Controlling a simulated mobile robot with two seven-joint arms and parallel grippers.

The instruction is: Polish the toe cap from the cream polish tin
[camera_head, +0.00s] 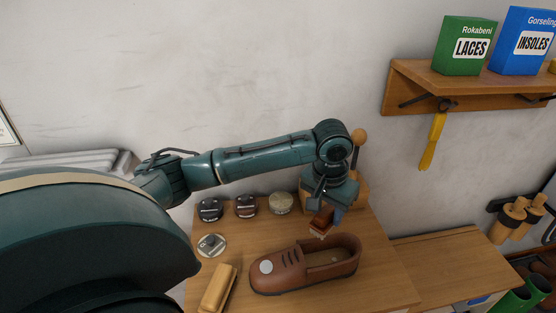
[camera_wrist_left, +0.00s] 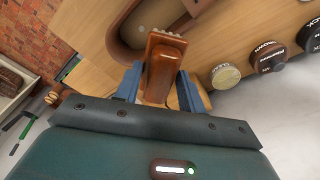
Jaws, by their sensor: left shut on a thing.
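My left gripper (camera_head: 328,208) is shut on a small brown wooden-handled brush (camera_head: 321,222), held above the heel end of the shoe. In the left wrist view the brush (camera_wrist_left: 160,72) sits between the blue fingers (camera_wrist_left: 157,85), its pale bristles pointing away. The brown leather shoe (camera_head: 290,272) lies on the bench, toe to the left, with a pale round spot on its toe cap (camera_head: 266,267). A pale-topped tin (camera_head: 281,203) stands behind the shoe and also shows in the left wrist view (camera_wrist_left: 225,76). Two dark-labelled tins (camera_head: 246,206) stand left of it. My right gripper is not seen.
A round silvery tin or lid (camera_head: 211,245) and a tan wooden block-like item (camera_head: 217,290) lie left of the shoe. The wooden bench (camera_head: 385,280) is bare to its right. A wall shelf (camera_head: 460,88) holds green and blue boxes, with a yellow shoehorn-like item (camera_head: 432,142) hanging beneath.

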